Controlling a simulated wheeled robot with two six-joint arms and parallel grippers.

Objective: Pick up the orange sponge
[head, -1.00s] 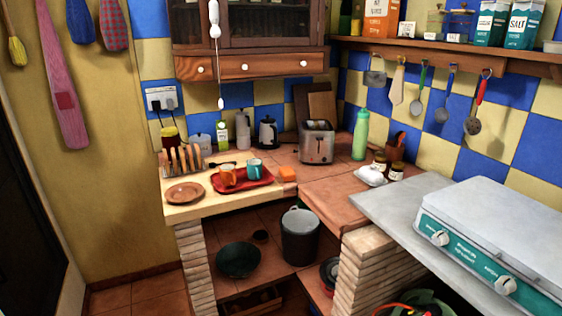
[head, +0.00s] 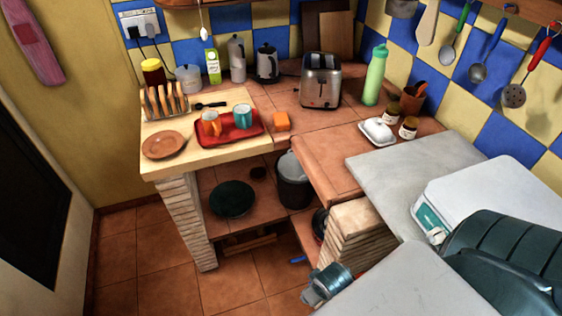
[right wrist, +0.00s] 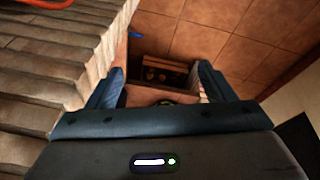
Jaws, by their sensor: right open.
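The orange sponge (head: 282,121) is a small block on the counter at the right end of the wooden worktop, just right of the red tray (head: 255,132). My right gripper (right wrist: 160,85) is open and empty in the right wrist view, with a blue finger on each side. It points down toward the lower shelf and floor tiles. In the head view its wrist shows low at the centre, below and right of the sponge and well apart from it. The sponge does not show in the right wrist view. My left gripper is not in view.
A toaster (head: 321,80) stands behind the sponge. A butter dish (head: 378,131) and jars are to the right. The brick pillar (right wrist: 40,90) is close to my right gripper. The counter before the sponge is clear.

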